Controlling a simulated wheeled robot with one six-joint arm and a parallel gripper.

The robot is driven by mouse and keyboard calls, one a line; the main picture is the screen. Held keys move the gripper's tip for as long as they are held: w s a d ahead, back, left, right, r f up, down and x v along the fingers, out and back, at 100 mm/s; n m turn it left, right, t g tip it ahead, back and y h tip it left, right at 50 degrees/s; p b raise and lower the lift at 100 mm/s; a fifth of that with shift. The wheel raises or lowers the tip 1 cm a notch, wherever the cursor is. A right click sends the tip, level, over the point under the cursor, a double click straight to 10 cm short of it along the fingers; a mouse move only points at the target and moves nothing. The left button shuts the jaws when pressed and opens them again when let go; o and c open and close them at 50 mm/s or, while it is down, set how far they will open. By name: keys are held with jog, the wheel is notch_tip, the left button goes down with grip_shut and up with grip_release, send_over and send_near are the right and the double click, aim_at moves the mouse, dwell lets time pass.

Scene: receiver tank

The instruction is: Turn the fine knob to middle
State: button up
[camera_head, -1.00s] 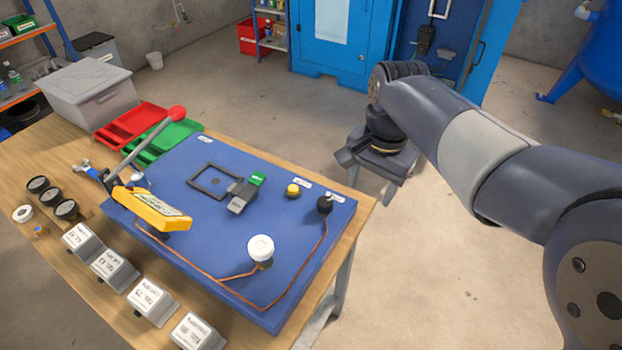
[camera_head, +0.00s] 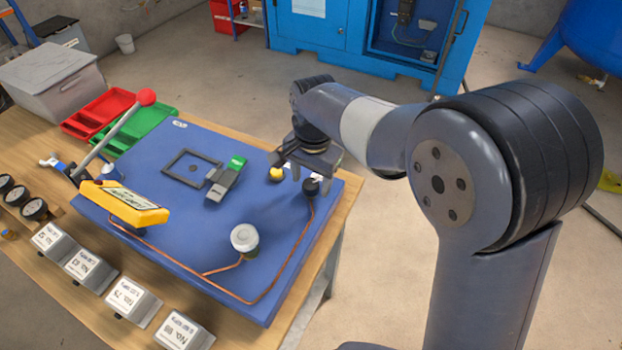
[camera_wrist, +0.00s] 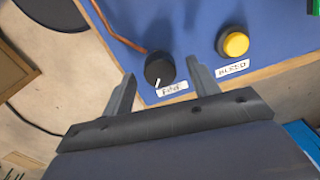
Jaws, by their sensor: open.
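The fine knob is a black round knob (camera_wrist: 159,68) with a white pointer line, beside a small white label, near the edge of the blue board (camera_head: 215,245). In the wrist view its pointer aims toward the label, down and slightly left. The knob (camera_head: 311,187) also shows in the head view at the board's right corner. My gripper (camera_wrist: 158,82) is open, with one finger on each side of the knob and apart from it. In the head view my gripper (camera_head: 292,170) hangs above that corner, partly hidden by my arm.
A yellow button (camera_wrist: 235,44) with its own label sits right of my gripper in the wrist view. A copper tube (camera_head: 262,300) runs along the board to the knob.

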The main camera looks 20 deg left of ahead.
jog(key=shift+f, duration=0.3)
jog(key=shift+c, duration=0.6)
jog(key=c, duration=0.9)
jog(key=n+p, duration=0.1)
jog(key=n, duration=0.2)
jog(key=shift+r+p, duration=0.1)
jog(key=shift+p, duration=0.25)
jog(key=shift+n+p, duration=0.55)
jog(key=shift+n, duration=1.65)
